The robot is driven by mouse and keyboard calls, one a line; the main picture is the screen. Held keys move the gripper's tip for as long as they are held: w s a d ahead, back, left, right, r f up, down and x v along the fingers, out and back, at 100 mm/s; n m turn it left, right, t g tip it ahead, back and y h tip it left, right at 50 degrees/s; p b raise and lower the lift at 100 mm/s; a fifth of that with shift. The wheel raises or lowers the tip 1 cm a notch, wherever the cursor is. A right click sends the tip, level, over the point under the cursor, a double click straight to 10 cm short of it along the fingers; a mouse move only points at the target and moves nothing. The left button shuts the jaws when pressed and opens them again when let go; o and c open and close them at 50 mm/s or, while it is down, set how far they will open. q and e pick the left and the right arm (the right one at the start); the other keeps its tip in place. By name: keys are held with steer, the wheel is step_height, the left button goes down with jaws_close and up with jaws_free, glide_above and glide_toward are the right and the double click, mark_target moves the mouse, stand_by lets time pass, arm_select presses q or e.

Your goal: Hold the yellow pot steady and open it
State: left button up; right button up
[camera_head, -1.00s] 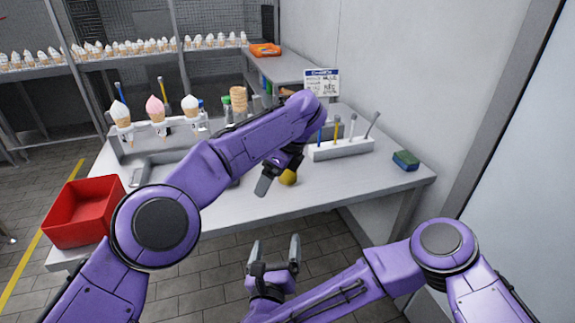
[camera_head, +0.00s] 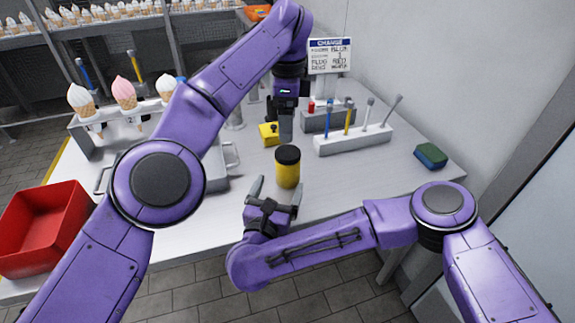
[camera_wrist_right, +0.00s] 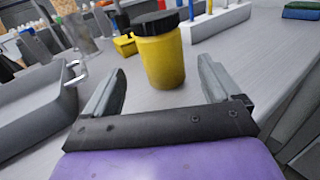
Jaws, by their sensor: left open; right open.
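The yellow pot (camera_head: 288,172) stands upright on the grey table, with its black lid (camera_head: 288,154) on top. It also shows in the right wrist view (camera_wrist_right: 161,60), ahead of and between my right fingers. My right gripper (camera_head: 275,188) is open and empty, low at the table's front edge, just short of the pot. My left gripper (camera_head: 280,122) is above and behind the pot, pointing down beside a small yellow box. Its fingers overlap in the head view, and nothing shows held in it.
A white rack with several tools (camera_head: 352,139) and a sign (camera_head: 330,57) stand behind. A green-blue sponge (camera_head: 431,156) lies at right. A metal tray (camera_head: 222,178) is left of the pot. A red bin (camera_head: 45,228) and an ice-cream cone holder (camera_head: 95,135) are further left.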

mark_target(290, 162)
arm_select(q)
steer(key=shift+s, duration=0.1)
arm_select(e)
steer(key=x, duration=1)
steer(key=shift+d, duration=0.1)
